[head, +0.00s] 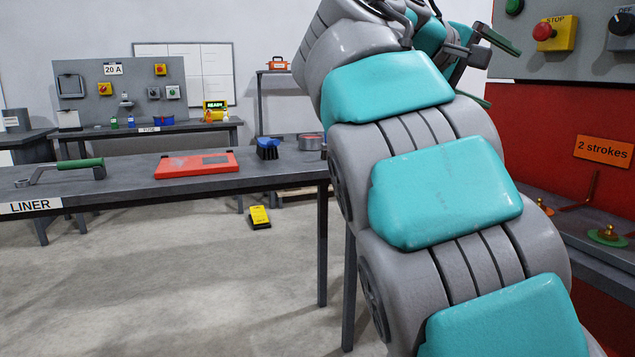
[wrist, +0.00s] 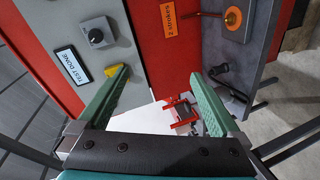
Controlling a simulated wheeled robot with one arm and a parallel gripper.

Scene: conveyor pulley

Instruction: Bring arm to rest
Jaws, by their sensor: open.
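My arm (head: 440,190), grey with turquoise pads, rises across the right half of the head view and bends over at the top. My gripper (head: 487,68) is at its upper end, partly hidden by my own arm links, in front of the red machine with the grey panel. In the wrist view my gripper (wrist: 160,75) shows two green fingers spread apart, with nothing held between them. The grey panel is to the left of the fingers and the orange "2 strokes" label (wrist: 168,20) is beyond them.
The red machine (head: 540,120) carries a grey panel with a red stop button (head: 543,32). A shelf below holds brass-coloured parts (head: 608,233). The LINER bench (head: 120,190) at left bears a green-handled tool (head: 80,164) and a red case (head: 196,164). Open floor lies in front.

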